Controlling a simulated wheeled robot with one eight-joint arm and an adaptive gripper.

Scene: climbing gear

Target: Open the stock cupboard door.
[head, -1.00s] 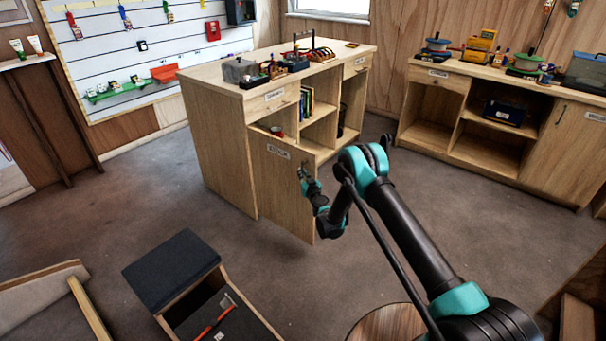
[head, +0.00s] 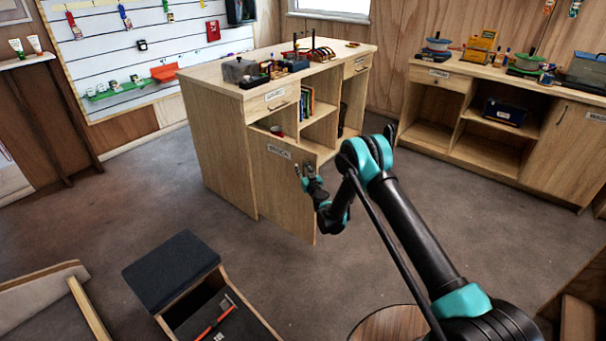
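The stock cupboard door (head: 282,190) is a light wooden panel with a white label, too small to read surely, on the left part of the wooden counter unit (head: 225,150). It stands swung outward from the unit, its free right edge toward me, and the shelf behind shows over its top. My gripper (head: 304,170) is in front of the door's upper right part, near the free edge. Its fingers look spread with nothing between them. The handle is not clearly seen, and I cannot tell whether a finger touches the door.
A drawer (head: 274,103) sits above the door. A red mug (head: 277,131) and books (head: 307,101) stand on the shelves. A dark padded bench (head: 171,270) stands at the lower left, a second counter (head: 480,120) at the right. The floor before the door is clear.

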